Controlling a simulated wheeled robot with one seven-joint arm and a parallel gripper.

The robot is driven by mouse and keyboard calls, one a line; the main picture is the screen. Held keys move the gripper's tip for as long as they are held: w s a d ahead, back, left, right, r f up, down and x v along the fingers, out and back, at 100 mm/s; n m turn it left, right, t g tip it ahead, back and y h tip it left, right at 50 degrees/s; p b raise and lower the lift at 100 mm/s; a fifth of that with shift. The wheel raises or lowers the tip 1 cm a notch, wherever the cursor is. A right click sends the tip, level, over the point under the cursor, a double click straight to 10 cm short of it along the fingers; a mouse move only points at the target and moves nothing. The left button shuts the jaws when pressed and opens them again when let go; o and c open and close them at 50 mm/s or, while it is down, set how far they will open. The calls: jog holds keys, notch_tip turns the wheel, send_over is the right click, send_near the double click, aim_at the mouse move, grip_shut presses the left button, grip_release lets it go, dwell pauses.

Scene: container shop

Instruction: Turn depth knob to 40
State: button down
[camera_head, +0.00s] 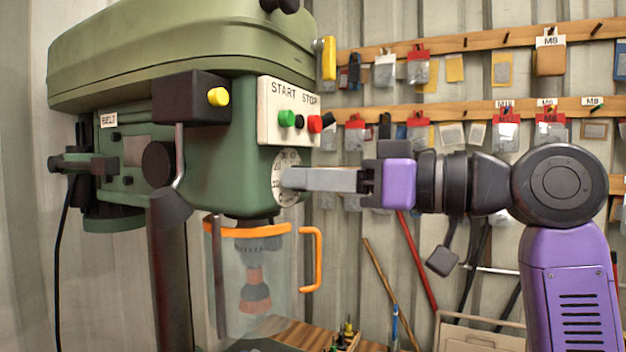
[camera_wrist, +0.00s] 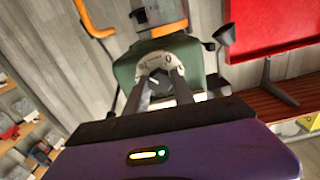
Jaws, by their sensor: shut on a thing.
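The depth knob's round white dial (camera_head: 286,178) is on the right side of the green drill press (camera_head: 225,165), below the start and stop buttons. Part of the dial is hidden behind my fingers. My gripper (camera_head: 290,179) reaches in from the right, level, with its fingertips at the dial, shut on the depth knob. In the wrist view, the two fingers of my gripper (camera_wrist: 160,85) meet the dial (camera_wrist: 154,62) on either side of the knob. The dial's numbers are too small to read for a setting.
The START/STOP panel (camera_head: 289,110) with a green and a red button sits just above my fingers. A clear guard with an orange rim (camera_head: 248,231) and handle (camera_head: 313,260) hangs below. Pegboard rails (camera_head: 470,110) with hanging packets line the wall behind.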

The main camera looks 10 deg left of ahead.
jog(key=n+b, duration=0.8)
jog(key=n, duration=1.5)
jog(key=shift+f, duration=0.15)
jog(key=shift+s+n, duration=0.1)
jog(key=shift+n, duration=0.2)
jog(key=c, duration=1.1)
grip_release()
jog(key=shift+b+v, duration=0.75)
jog(key=shift+v, duration=3.1)
